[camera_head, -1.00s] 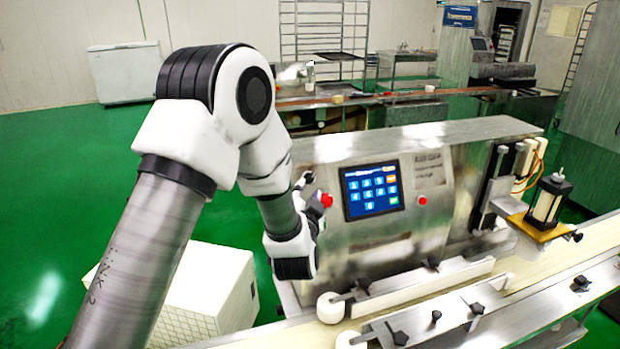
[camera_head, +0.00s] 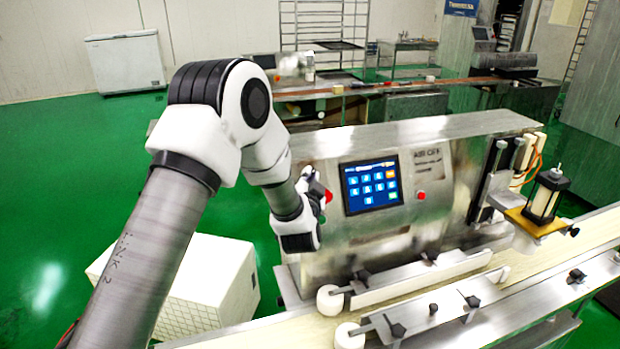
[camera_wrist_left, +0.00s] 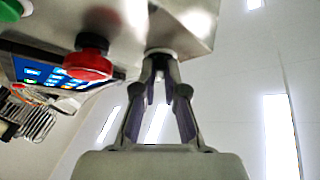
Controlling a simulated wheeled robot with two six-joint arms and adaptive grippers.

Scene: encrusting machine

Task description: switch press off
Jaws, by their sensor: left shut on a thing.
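The press machine (camera_head: 385,235) stands in the middle of the head view, with a lit blue touchscreen (camera_head: 370,187) on its front. My left gripper (camera_wrist_left: 160,62) is at the machine's left end. In the wrist view its fingers close together at a pale round fitting (camera_wrist_left: 160,53) under the metal housing. The thing between the fingertips is small and mostly hidden; I cannot tell its shape or setting. A red knob (camera_wrist_left: 88,62) is just left of the fingers, apart from them; it also shows in the head view (camera_head: 328,196). My right gripper is not in view.
A green button (camera_wrist_left: 10,9) is at the wrist view's top left. A small red button (camera_head: 421,195) is right of the screen. A conveyor (camera_head: 530,282) with guide rails runs along the front. A white box (camera_head: 215,280) stands below my left arm.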

